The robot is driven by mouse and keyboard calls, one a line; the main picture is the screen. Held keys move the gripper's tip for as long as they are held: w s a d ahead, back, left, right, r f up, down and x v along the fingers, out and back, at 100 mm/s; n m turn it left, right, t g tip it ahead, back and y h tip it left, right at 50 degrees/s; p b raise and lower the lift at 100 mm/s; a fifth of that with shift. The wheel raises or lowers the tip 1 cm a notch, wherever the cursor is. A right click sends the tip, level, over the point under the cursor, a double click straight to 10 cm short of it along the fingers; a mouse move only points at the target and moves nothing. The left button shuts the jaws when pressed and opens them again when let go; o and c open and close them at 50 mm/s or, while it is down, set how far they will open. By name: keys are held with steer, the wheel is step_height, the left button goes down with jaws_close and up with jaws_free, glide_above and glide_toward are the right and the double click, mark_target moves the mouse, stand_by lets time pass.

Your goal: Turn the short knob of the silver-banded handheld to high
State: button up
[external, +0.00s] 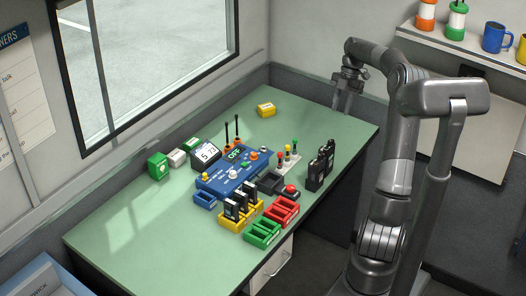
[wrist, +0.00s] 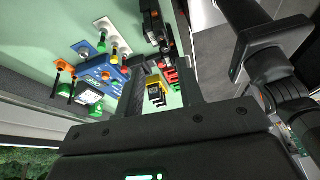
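Two black handhelds stand upright and close together near the desk's right front edge, a nearer one (external: 314,174) and a farther one (external: 328,155). I cannot make out a silver band or the short knob on either. More black handhelds (external: 232,207) stand in a yellow rack. My gripper (external: 348,104) points down, open and empty, above the desk's right end, behind and to the right of the two standing handhelds and apart from them. In the wrist view its fingers are spread, with the dark handhelds (wrist: 154,22) small beyond the tips.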

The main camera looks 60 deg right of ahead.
mark_target(333, 140)
steer(key=shift+n, duration=0.4)
steer(key=x, duration=1)
steer(key=shift+f, duration=0.4)
steer(key=shift+c, duration=0.3)
jaws_close()
